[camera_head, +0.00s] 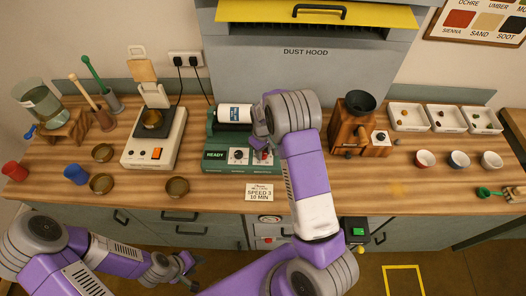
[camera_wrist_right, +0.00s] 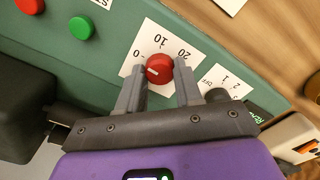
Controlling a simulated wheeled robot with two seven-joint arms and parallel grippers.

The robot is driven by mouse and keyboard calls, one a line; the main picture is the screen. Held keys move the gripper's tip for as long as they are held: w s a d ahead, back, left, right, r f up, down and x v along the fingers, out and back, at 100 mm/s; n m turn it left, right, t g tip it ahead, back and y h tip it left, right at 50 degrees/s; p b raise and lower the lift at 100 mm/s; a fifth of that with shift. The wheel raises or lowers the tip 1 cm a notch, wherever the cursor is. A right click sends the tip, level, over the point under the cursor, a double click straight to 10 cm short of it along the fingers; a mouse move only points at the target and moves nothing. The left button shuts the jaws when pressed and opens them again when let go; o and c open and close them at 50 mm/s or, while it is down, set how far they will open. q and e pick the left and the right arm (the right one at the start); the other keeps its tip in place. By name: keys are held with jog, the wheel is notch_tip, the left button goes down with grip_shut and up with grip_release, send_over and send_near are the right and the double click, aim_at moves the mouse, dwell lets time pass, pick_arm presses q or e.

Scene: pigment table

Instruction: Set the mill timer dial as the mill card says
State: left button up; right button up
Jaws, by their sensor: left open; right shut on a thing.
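The mill (camera_head: 226,165) is a green machine with a white jar on top and a lit READY display. The mill card (camera_head: 259,193) in front of it reads SPEED 3, 10 MIN. The red timer dial (camera_wrist_right: 159,69) has marks 0, 10 and 20 around it. Its short white pointer line lies left of its middle, on the 0 side, not at 10. My right gripper (camera_wrist_right: 158,88) is shut on the dial, a finger on each side; it also shows at the mill's right end in the head view (camera_head: 265,152). My left gripper (camera_head: 188,266) is open and empty, below the table front.
The speed dial (camera_wrist_right: 216,95) sits beside the timer dial, partly hidden by a finger. Green (camera_wrist_right: 81,28) and red (camera_wrist_right: 29,4) buttons are on the same panel. A scale (camera_head: 154,138) stands left of the mill, a wooden grinder (camera_head: 352,130) right. My right arm covers the table between.

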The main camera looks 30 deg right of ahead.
jog(key=m, duration=0.3)
jog(key=shift+b, duration=0.35)
jog(key=m, duration=0.2)
jog(key=shift+m, duration=0.3)
jog(key=m, duration=0.5)
jog(key=shift+m, duration=0.4)
jog(key=o, duration=1)
jog(key=shift+o, duration=0.2)
jog(key=shift+r, duration=0.1)
notch_tip(320, 180, up, 8)
jog(key=shift+f, duration=0.25)
